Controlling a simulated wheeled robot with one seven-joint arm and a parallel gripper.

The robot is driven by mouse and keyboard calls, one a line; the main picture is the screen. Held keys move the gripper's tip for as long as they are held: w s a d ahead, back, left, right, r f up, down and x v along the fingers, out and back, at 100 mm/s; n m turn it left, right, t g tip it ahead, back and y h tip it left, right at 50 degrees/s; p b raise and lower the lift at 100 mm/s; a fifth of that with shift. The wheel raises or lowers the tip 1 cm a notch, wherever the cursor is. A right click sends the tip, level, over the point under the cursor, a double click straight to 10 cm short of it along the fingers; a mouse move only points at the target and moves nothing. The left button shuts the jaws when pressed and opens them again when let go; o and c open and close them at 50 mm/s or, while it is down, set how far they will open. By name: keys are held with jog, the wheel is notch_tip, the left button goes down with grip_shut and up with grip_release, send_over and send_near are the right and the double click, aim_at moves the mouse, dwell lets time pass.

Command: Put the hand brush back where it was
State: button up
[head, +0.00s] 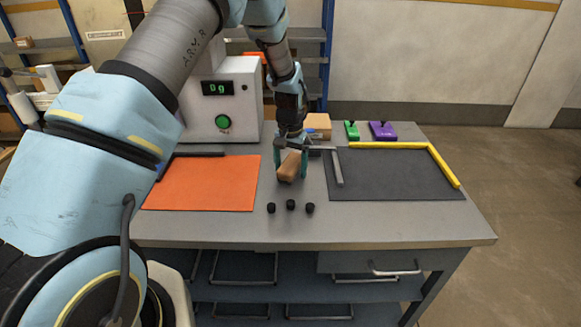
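The hand brush (289,168) has a brown, wood-coloured body and sits tilted in the picture, in the strip of bare grey table between the orange mat (205,184) and the dark grey mat (395,175). My gripper (292,168) points down over it, with one teal finger on each side of the brush. Whether the fingers press on it is too small to tell. I also cannot tell whether the brush rests on the table or hangs just above it. The bristles are not clearly seen.
Several small black knobs (291,205) stand in front of the brush. A grey bar (337,168) lies at the dark mat's left edge and a yellow angled bar (443,165) at its right. A white machine (222,105) with a green button, and green (352,131) and purple (382,131) items, stand behind.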

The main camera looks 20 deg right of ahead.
aim_at(291, 163)
jog(key=shift+r, duration=0.1)
notch_tip(291, 163, up, 12)
jog(key=b, duration=0.4)
jog(key=a+r+n, duration=0.3)
jog(key=a+n, duration=0.1)
jog(key=a, duration=1.8)
jog(key=s+a+n+t, duration=0.1)
jog(key=s+a+n, duration=0.3)
jog(key=s+a, duration=0.6)
jog(key=a, duration=0.4)
jog(key=shift+s+a+f+t, duration=0.2)
jog(key=shift+s+a+t, duration=0.1)
jog(key=shift+s, duration=0.1)
